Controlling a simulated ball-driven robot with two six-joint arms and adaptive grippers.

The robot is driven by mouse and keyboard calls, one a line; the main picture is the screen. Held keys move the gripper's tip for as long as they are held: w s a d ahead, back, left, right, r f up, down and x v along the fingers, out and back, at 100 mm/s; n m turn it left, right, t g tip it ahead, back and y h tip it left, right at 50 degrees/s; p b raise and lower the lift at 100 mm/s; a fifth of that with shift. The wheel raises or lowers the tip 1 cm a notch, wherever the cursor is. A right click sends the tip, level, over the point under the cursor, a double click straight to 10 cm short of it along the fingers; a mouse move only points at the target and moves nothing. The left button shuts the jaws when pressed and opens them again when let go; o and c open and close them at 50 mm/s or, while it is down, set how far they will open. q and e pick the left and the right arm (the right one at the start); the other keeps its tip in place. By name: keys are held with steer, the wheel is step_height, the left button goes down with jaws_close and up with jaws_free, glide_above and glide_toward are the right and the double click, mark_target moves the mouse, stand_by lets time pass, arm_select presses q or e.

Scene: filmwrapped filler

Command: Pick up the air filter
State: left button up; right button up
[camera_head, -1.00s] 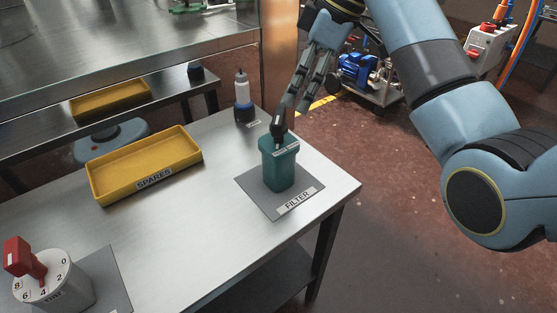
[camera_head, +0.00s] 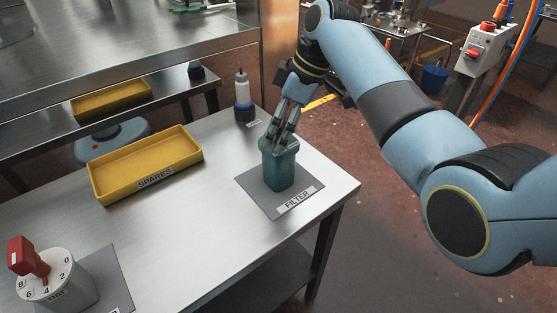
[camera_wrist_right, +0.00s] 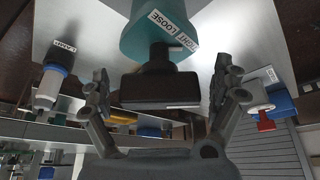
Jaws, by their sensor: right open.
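The teal filter housing (camera_head: 279,174) stands upright on a grey mat (camera_head: 254,193) labelled FILTER, near the right end of the metal table. In the wrist view the teal body (camera_wrist_right: 145,40) carries a TIGHT LOOSE label and a wide black handle (camera_wrist_right: 160,85). No separate air filter can be made out. My right gripper (camera_head: 279,139) is over the housing's top, pointing down, and hides the handle in the head view. In the wrist view its open fingers (camera_wrist_right: 165,96) are on either side of the handle, with gaps visible. My left gripper is not in view.
A yellow SPARES tray (camera_head: 115,192) lies left of the housing. A white and blue bottle-like object (camera_head: 242,98) stands behind it. A numbered dial with a red handle (camera_head: 32,260) is at the front left. The table between is clear.

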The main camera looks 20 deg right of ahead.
steer(key=c, duration=1.5)
steer(key=shift+c, duration=1.3)
steer(key=shift+r, duration=0.2)
